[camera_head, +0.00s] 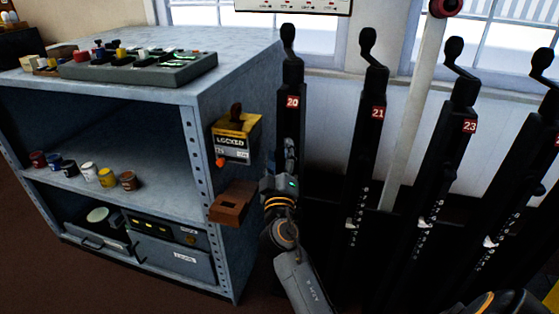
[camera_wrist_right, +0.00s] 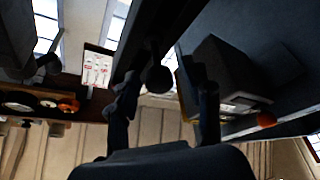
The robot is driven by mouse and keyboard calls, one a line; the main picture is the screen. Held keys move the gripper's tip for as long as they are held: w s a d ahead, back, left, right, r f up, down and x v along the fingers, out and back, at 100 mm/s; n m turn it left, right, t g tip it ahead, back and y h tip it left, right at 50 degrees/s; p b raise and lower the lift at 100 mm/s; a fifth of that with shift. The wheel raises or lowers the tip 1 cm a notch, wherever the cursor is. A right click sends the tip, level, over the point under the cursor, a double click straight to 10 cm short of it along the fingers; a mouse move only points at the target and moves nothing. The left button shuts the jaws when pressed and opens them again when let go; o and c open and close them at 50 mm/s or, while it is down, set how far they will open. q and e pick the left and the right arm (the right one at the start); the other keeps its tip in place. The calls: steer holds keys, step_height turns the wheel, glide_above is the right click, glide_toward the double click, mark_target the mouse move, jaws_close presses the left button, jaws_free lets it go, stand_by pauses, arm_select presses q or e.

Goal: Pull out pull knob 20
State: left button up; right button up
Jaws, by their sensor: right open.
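Lever 20 (camera_head: 291,80) is a black upright post with a red "20" plate and a cranked handle on top, beside the grey cabinet. My right gripper (camera_head: 290,152) is in front of this post, below the plate, and covers part of it. In the right wrist view a round dark knob (camera_wrist_right: 158,79) shows between the two spread fingers of my right gripper (camera_wrist_right: 166,92), near their tips. I cannot tell whether the fingers touch it. In the head view the knob is not clearly visible, hidden by or blending with the gripper. My left gripper is not in view.
The grey cabinet (camera_head: 240,75) stands close left, with a yellow "LOCKED" box (camera_head: 236,140) and a brown box (camera_head: 232,203) on its side near my arm. Levers 21 (camera_head: 372,92) and 23 (camera_head: 463,100) stand to the right, with a white pole (camera_head: 415,100) between them.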

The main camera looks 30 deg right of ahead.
steer(key=v, duration=1.2)
